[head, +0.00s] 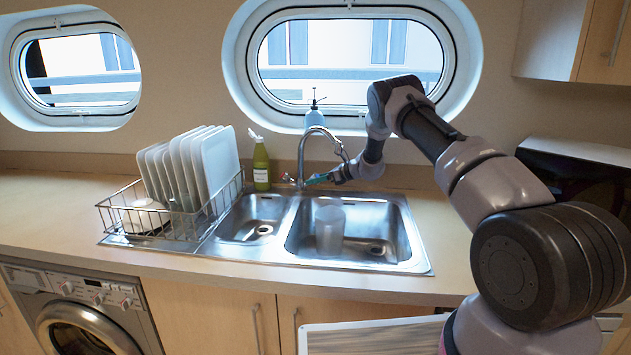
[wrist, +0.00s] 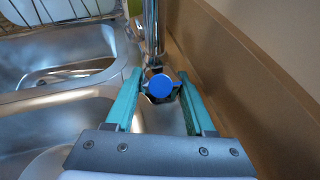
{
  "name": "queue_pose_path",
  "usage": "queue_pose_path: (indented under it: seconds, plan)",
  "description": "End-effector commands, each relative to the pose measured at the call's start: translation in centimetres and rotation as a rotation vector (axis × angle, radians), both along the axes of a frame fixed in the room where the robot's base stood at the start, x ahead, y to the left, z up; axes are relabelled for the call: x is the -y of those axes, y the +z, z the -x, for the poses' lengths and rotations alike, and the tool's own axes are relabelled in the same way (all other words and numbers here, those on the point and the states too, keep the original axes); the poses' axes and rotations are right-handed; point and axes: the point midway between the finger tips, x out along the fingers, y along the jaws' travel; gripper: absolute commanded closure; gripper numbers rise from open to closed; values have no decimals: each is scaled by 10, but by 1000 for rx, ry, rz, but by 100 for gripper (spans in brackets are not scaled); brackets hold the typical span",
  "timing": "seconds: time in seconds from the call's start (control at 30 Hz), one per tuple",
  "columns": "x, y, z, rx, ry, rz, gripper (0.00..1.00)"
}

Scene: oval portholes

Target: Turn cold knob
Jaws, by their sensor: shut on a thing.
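The cold knob (wrist: 160,86), with a blue round cap on a metal body, sits at the base of the tap in the wrist view. The tap (head: 302,155) is a tall curved metal spout behind the double sink. My gripper (wrist: 160,88) has teal fingers on either side of the knob and is shut on it. In the head view my gripper (head: 317,180) is at the tap base, reaching in from the right. The knob itself is too small to make out in the head view.
A dish rack (head: 172,215) with plates stands left of the sink. A green bottle (head: 261,166) stands behind the left basin, and a spray bottle (head: 314,117) is by the window. A clear cup (head: 329,230) is in the right basin (head: 300,240). The wall edge (wrist: 235,105) runs close beside my gripper.

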Motion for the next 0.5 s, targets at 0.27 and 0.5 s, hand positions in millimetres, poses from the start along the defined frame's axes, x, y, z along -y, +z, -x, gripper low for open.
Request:
queue_pose_path:
  seconds: [0.27,0.5]
  plan:
    - [1,0,-1,116,122,59,100]
    - [1,0,0,130,137,68,100]
